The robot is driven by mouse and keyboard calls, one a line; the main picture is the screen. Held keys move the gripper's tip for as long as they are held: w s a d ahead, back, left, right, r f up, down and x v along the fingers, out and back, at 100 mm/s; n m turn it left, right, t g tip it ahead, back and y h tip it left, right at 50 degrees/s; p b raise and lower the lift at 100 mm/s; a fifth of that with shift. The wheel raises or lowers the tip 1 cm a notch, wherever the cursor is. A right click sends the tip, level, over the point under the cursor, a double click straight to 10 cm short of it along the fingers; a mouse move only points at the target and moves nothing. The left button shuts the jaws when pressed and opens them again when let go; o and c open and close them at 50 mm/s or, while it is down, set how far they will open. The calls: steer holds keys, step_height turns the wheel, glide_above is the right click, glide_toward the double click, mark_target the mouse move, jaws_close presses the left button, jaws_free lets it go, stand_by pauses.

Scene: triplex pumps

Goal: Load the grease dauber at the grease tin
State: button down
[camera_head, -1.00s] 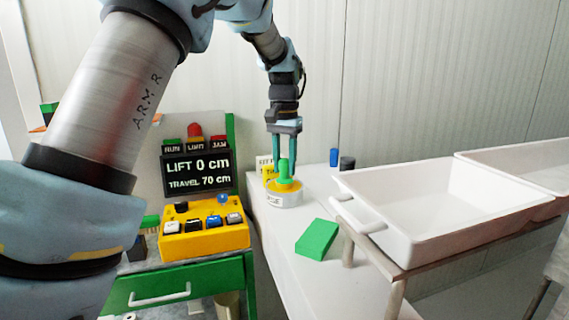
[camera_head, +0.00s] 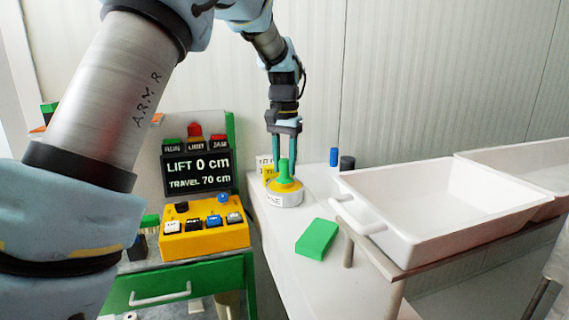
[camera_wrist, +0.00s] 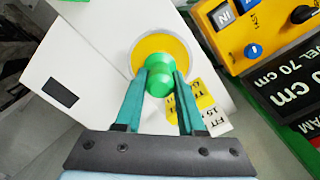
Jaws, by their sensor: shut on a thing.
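The grease dauber (camera_head: 284,170) has a green knobbed handle and stands upright over the grease tin. The tin (camera_head: 285,198) is a low white round pot with yellow grease at its top, on the white table. My gripper (camera_head: 284,160) points straight down and is shut on the dauber's handle. In the wrist view the green handle (camera_wrist: 159,78) sits between the teal fingertips (camera_wrist: 160,85), above the yellow disc of the tin (camera_wrist: 178,46). The dauber's lower end is hidden, so its depth in the grease cannot be told.
A green block (camera_head: 316,238) lies in front of the tin. A blue cylinder (camera_head: 334,157) and a dark cylinder (camera_head: 347,163) stand behind. A white tray (camera_head: 430,210) is at right, and a yellow button box (camera_head: 204,234) with a display (camera_head: 197,172) at left.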

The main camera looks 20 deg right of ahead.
mark_target(284, 159)
steer(key=shift+r+p, duration=3)
steer(key=shift+r, duration=0.45)
